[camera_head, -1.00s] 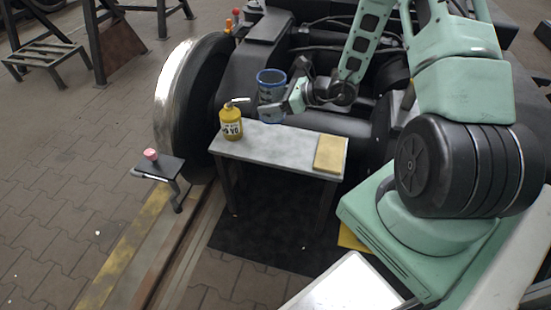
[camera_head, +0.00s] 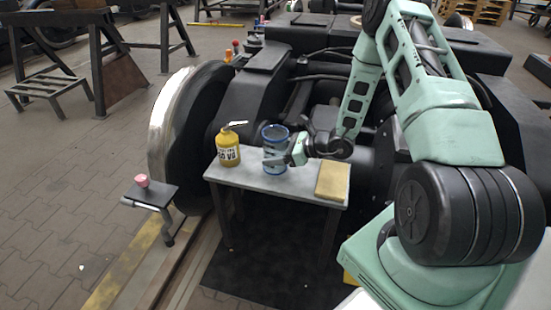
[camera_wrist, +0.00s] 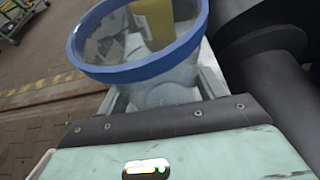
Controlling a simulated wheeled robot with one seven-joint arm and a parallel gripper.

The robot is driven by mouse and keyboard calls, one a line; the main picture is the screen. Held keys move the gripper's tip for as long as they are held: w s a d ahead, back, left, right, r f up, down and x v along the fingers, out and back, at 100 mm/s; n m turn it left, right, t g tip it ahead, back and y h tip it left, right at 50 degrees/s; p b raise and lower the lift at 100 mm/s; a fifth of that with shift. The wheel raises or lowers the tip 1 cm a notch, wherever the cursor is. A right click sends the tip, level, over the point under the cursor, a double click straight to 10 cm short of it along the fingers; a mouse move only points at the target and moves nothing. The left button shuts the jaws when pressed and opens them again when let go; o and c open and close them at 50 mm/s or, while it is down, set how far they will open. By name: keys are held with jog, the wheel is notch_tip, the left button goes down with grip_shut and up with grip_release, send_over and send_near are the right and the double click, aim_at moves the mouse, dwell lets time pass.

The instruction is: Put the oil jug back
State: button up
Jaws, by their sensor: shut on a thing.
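A clear jug with a blue rim (camera_head: 274,150), likely the oil jug, is held upright in my gripper (camera_head: 288,158). Its base appears at or just above the grey bench top (camera_head: 290,185); I cannot tell if it touches. In the wrist view the jug's blue rim (camera_wrist: 150,70) fills the space in front of my gripper, between the fingers. A yellow oil can (camera_head: 229,152) with a spout stands on the bench, left of the jug. The can also shows behind the jug in the wrist view (camera_wrist: 155,22).
A tan pad (camera_head: 333,180) lies on the bench's right end. A large steel wheel (camera_head: 180,135) and dark bogie frame (camera_head: 275,60) stand left of and behind the bench. A small stand (camera_head: 150,195) with a pink knob (camera_head: 143,181) is at the left. The bench's front middle is clear.

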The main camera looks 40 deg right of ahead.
jog(key=shift+f, duration=0.6)
jog(key=shift+f, duration=0.1)
jog(key=o, duration=1.1)
jog(key=shift+c, duration=0.2)
jog(key=shift+r, duration=0.25)
jog(key=p+v, duration=0.2)
jog(key=v, duration=1)
jog(key=shift+p, duration=0.3)
